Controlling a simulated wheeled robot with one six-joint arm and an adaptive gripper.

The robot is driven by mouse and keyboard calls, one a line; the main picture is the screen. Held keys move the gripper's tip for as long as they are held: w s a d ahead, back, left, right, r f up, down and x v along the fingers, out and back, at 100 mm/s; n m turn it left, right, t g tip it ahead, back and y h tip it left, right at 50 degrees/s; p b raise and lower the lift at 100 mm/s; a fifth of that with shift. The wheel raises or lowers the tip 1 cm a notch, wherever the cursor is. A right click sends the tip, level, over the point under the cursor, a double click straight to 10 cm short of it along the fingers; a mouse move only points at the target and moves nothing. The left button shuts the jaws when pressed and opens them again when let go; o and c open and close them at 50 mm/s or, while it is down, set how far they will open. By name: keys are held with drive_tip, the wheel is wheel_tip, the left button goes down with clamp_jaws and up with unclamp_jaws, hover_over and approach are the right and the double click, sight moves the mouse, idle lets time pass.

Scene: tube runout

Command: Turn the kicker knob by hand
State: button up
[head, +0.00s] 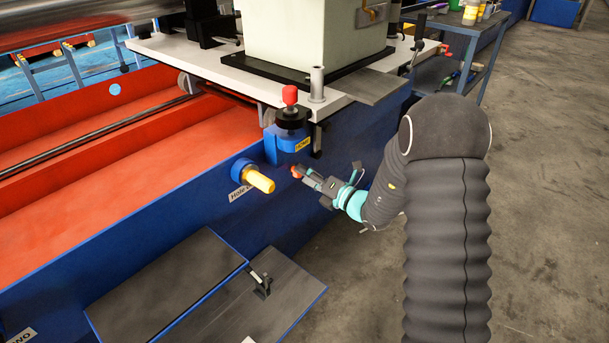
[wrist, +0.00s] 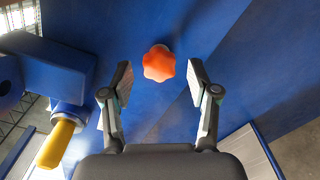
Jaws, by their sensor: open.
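An orange-red lobed knob (wrist: 158,64) sits on the blue side panel in the wrist view. It also shows small in the head view (head: 295,171), just beyond my fingertips. My gripper (head: 304,175) is open in front of the panel. In the wrist view its two fingers (wrist: 161,76) stand apart, one on each side of the knob in the picture, with clear gaps between them and it. I see no contact. No label naming this knob is readable.
A yellow handle (head: 259,180) on a blue boss sticks out left of my gripper. A red-topped black fitting (head: 291,115) stands above on a blue bracket. Dark flat plates (head: 170,290) lie low at left. Open concrete floor (head: 535,200) lies at right.

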drive_tip(key=shift+v, duration=2.6)
drive_tip(key=v, duration=1.2)
